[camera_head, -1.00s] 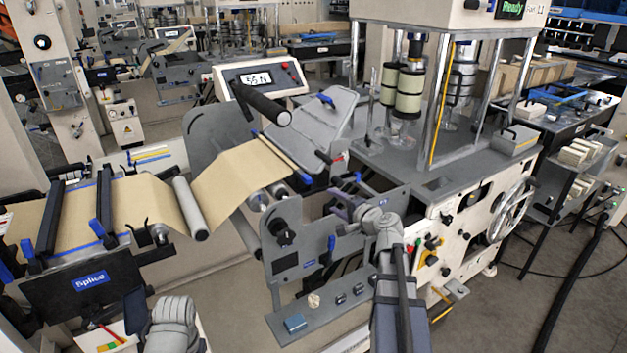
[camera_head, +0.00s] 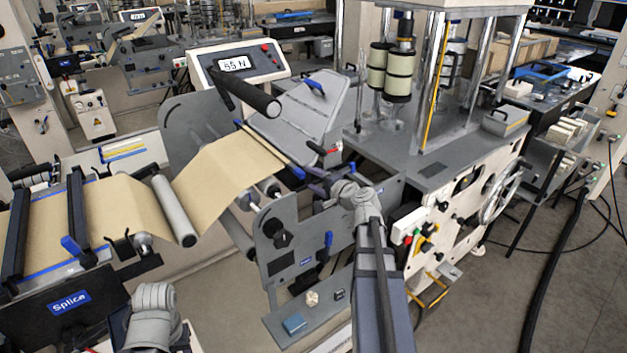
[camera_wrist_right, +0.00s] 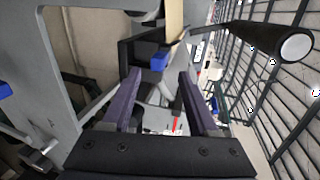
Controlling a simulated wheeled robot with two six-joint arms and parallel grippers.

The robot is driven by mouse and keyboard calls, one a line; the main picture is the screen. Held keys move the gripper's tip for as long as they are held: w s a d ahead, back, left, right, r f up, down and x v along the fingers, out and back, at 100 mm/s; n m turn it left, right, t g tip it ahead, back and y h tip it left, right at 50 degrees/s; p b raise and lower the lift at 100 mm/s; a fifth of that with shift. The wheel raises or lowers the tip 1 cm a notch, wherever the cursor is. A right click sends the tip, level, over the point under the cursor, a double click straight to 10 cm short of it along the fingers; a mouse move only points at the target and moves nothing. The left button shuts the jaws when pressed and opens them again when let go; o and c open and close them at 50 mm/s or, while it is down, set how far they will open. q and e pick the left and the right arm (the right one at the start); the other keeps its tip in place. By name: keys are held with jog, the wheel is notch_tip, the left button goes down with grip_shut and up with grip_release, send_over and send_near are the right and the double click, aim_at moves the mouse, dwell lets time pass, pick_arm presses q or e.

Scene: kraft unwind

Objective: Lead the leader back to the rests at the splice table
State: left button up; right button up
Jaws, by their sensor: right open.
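The leader (camera_head: 226,165) is a tan kraft web. It runs from the splice table (camera_head: 40,277) at left, over a grey roller (camera_head: 174,211), and up to a thin bar (camera_head: 268,148) with a blue end at the unwind frame. My right gripper (camera_head: 314,186) is open beside the bar's near blue end. In the right wrist view its purple fingers (camera_wrist_right: 158,76) stand apart, with a blue block (camera_wrist_right: 160,62) just beyond the tips; nothing shows held. A grey left-arm link shows at lower left; the left gripper is out of view. I cannot make out the rests clearly.
Dark clamp bars (camera_head: 77,215) cross the splice table. A black roll (camera_head: 245,92) juts above the web. The grey side plate (camera_head: 283,240) and a small shelf (camera_head: 310,310) stand near my right arm. The tall machine (camera_head: 450,180) is at right.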

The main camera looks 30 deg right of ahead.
aim_at(303, 175)
jog(key=shift+b+x, duration=0.9)
jog(key=shift+x, duration=2.95)
jog(key=shift+s, duration=0.1)
grip_shut()
jog(key=shift+f, duration=0.1)
